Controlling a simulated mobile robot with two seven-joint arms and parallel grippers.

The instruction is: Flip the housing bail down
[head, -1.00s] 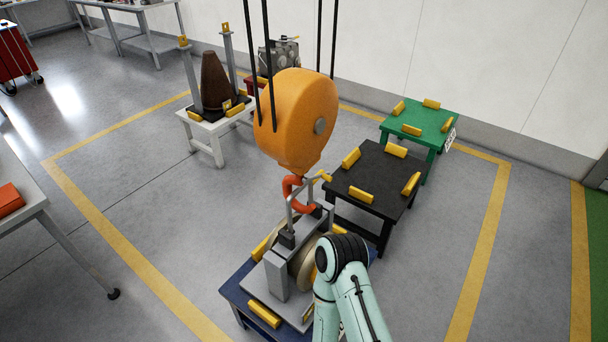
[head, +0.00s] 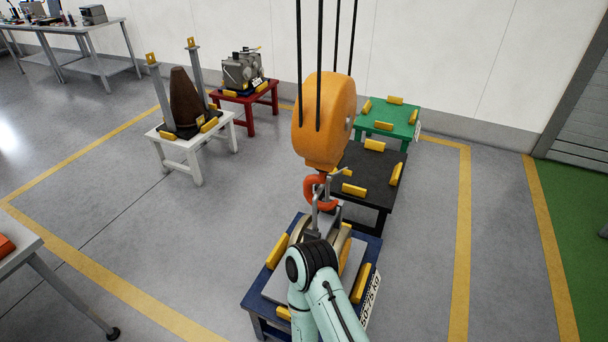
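The housing (head: 298,232) sits on a blue table (head: 262,287), partly hidden behind my arm. Its grey bail (head: 316,219) stands raised above it. An orange-red hook (head: 309,190) hangs from the orange hoist block (head: 325,120) at the top of the bail. I cannot tell whether the hook passes through the bail or only overlaps it in the view. One pale green arm of mine comes up from the bottom in front of the housing. Its gripper is hidden behind the arm and housing. My other gripper is out of the picture.
A black table (head: 372,184) and a green table (head: 400,122), both with yellow blocks, stand behind. A white table (head: 192,147) holds a brown cone (head: 185,98); a red table (head: 256,101) holds a grey machine (head: 243,70). A grey bench (head: 20,262) is at left. Floor between is clear.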

